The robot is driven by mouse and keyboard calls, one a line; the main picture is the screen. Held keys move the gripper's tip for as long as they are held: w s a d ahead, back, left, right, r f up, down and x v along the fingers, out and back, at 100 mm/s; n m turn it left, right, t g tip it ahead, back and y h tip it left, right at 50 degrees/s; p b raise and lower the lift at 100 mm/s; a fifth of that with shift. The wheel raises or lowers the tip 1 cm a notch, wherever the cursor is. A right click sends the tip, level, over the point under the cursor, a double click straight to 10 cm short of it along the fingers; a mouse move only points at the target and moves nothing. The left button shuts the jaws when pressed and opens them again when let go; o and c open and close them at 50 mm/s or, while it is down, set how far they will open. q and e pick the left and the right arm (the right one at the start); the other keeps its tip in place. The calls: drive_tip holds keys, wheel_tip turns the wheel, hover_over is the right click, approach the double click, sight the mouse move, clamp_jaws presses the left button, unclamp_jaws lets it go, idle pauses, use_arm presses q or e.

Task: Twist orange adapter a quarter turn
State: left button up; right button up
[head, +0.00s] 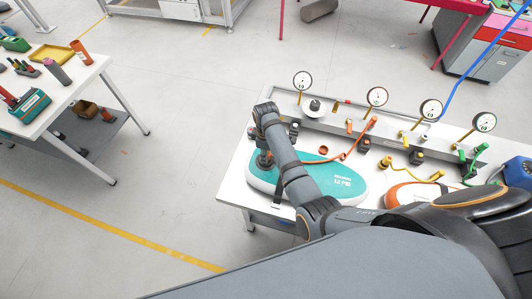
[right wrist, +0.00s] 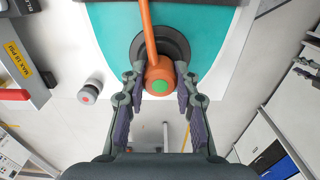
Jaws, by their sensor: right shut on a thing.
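The orange adapter (right wrist: 158,80) with a green centre is in the right wrist view, over a dark round valve (right wrist: 177,42) on the teal board. An orange hose (right wrist: 149,30) runs from it toward the top of that view. My right gripper (right wrist: 160,90) is shut on the adapter, one finger on each side. In the head view my right gripper (head: 265,157) points down at the left end of the teal board (head: 340,183); the adapter is hard to make out there. The orange hose (head: 357,143) passes behind my arm. My left gripper is not in view.
Dial gauges (head: 377,96) stand on a rail (head: 340,122) behind the boards. An orange-rimmed board (head: 400,192) lies to the right, with yellow (head: 425,176) and green hoses near it. A separate table (head: 45,110) with tools stands at the left, across open floor.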

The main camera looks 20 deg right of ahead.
drive_tip(key=shift+c, duration=1.1)
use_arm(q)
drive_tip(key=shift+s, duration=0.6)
use_arm(e)
drive_tip(key=n, duration=0.5)
drive_tip(key=n, duration=0.5)
drive_tip(key=shift+s, duration=0.1)
drive_tip(key=n, duration=0.5)
drive_tip(key=shift+s+f, duration=0.1)
